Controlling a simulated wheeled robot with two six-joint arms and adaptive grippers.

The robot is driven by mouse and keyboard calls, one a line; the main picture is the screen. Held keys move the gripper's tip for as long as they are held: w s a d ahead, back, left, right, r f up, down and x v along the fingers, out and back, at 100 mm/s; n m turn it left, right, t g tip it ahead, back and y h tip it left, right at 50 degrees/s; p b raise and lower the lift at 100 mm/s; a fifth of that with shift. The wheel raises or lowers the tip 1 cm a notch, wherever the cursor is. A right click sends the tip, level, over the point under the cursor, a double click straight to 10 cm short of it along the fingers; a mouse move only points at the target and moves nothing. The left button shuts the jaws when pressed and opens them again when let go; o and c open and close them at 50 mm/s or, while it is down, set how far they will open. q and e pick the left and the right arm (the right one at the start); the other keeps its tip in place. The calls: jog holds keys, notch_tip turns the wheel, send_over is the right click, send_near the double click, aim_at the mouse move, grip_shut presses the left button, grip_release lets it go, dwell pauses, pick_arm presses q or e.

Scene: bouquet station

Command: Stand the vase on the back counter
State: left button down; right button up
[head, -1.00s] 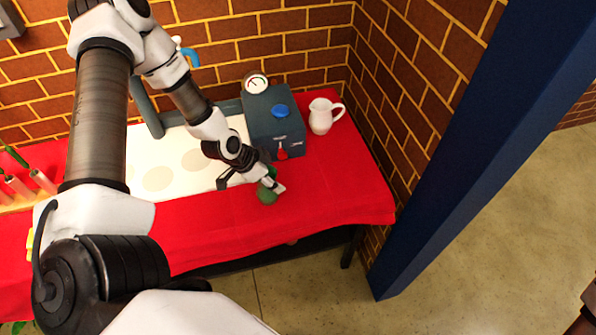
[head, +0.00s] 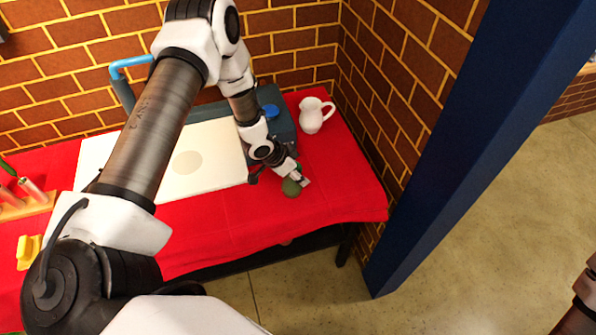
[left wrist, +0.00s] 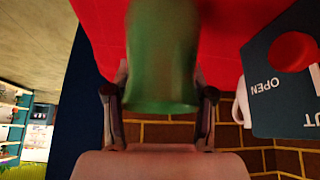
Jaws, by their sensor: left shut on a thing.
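The green vase (head: 291,187) is held over the front right part of the red-covered counter (head: 345,195), in front of the grey-blue machine. My left gripper (head: 299,179) is shut on it. In the left wrist view the green, slightly see-through vase (left wrist: 163,55) sits between the two dark fingers of my left gripper (left wrist: 160,108), with red cloth behind it. Whether its base touches the cloth cannot be told. My right gripper does not show.
The grey-blue machine (head: 283,127) with a blue knob stands at the back, partly behind my arm. A white pitcher (head: 312,114) stands right of it. A white board (head: 215,135) with a round mark lies left. A brick wall and blue post (head: 470,140) bound the right.

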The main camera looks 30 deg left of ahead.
pick_arm(q)
jog(key=shift+c, duration=1.9)
grip_release()
